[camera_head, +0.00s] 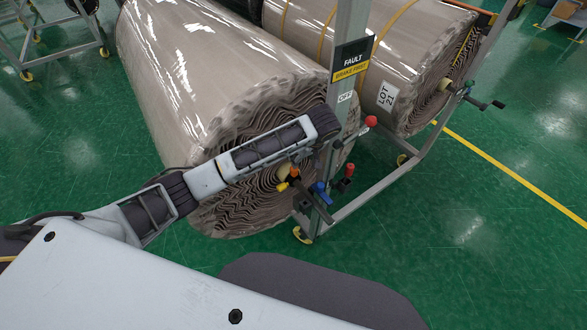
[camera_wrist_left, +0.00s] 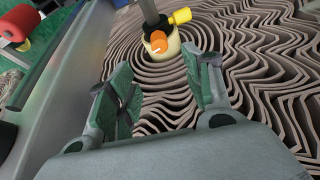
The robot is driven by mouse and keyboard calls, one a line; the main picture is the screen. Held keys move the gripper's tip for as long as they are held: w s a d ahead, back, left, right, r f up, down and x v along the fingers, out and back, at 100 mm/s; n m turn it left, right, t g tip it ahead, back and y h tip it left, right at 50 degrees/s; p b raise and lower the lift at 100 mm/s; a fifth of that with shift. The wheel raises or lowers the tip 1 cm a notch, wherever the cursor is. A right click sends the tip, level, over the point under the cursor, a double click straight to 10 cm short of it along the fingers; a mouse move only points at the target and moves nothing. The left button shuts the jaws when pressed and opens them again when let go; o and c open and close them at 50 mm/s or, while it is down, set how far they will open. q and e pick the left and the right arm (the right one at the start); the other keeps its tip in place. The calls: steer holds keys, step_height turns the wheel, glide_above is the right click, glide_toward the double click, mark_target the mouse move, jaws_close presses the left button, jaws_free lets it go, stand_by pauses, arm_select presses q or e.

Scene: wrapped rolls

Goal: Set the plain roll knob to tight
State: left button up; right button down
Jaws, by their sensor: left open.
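The plain roll (camera_head: 190,70), wrapped in clear film with no lot label on its visible side, lies on a metal stand. At its end is a pale core (camera_wrist_left: 162,50) with an orange knob (camera_wrist_left: 158,40) bearing a white mark. A yellow grip (camera_wrist_left: 181,16) sticks out to the right of it. In the head view the orange piece (camera_head: 294,172) and yellow grip (camera_head: 282,187) show below my left forearm. My left gripper (camera_wrist_left: 162,92) is open and empty, its fingers in front of the roll end, apart from the knob. Setting marks are not legible. My right gripper is not in view.
A stand post carries a fault sign (camera_head: 352,58), an OFF tag (camera_head: 345,97) and a red ball lever (camera_head: 371,121). Blue (camera_head: 320,188) and red (camera_head: 348,170) handles sit near the knob. A second roll labelled LOT 21 (camera_head: 388,96) is behind right.

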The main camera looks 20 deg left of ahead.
mark_target(294, 171)
arm_select(q)
steer(key=shift+f, duration=0.1)
steer(key=shift+p+x, duration=0.45)
steer(key=shift+x, duration=6.4)
steer(key=c, duration=1)
